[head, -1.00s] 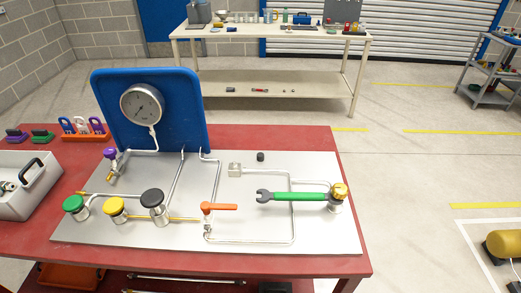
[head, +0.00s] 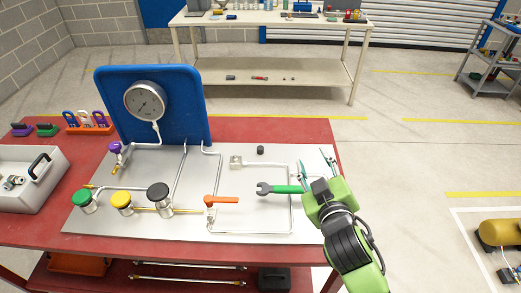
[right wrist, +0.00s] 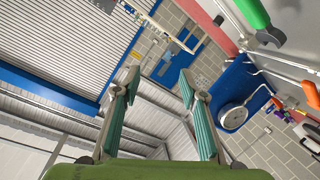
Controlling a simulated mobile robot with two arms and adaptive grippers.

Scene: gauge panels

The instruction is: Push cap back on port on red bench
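A small black cap (head: 260,150) sits near the back edge of the grey panel (head: 165,228) on the red bench (head: 270,130). A square metal port fitting (head: 236,161) with a pipe stands just left of the cap, apart from it. My right gripper (head: 328,162) is over the panel's right side, to the right of the cap. Its teal fingers are spread and empty, also in the right wrist view (right wrist: 158,82). The fitting (right wrist: 252,42) shows at the upper right of that view. My left gripper is not in view.
An orange lever (head: 222,200), several coloured knobs and a blue gauge board (head: 175,100) stand further left. Thin pipes cross the panel. The space around the cap is mostly clear.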

